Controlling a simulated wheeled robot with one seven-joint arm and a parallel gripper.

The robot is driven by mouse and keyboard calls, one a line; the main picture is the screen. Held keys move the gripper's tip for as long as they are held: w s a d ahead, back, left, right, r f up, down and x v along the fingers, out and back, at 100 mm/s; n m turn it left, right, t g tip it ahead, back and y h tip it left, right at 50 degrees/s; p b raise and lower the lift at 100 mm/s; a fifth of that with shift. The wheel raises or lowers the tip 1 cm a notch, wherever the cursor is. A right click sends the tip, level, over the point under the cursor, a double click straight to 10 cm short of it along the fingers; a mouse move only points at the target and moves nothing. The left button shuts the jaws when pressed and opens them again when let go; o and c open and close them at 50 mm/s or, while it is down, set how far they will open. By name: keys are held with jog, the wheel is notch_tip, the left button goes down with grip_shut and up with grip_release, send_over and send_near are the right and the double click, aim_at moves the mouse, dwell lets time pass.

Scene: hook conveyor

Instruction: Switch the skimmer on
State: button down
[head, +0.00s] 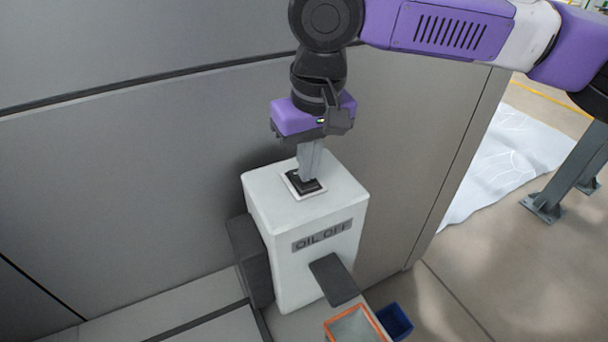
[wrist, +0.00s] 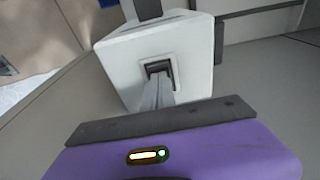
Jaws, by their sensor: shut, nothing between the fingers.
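The skimmer (head: 305,250) is a white box with a grey label reading "OIL OFF" on its front. A black rocker switch (head: 303,186) in a pale frame sits on its top face. My gripper (head: 308,178) points down from above, shut and empty, with its fingertips at the switch, seemingly touching it. In the wrist view the shut fingers (wrist: 160,92) reach the dark switch (wrist: 158,68) on the white box (wrist: 115,60). The fingers hide part of the switch, so I cannot tell which way it is tilted.
Grey wall panels (head: 120,160) stand behind the skimmer. A dark grey spout (head: 334,280) juts from its front above an orange-rimmed tray (head: 355,325) and a blue bin (head: 395,321). A white sheet (head: 510,160) and a grey post (head: 570,175) are at the right.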

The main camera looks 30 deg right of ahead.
jog(key=shift+f, duration=0.5)
jog(key=shift+r, duration=0.1)
notch_tip(320, 180, up, 7)
jog(key=p, duration=0.6)
dwell(0.4)
dwell(0.4)
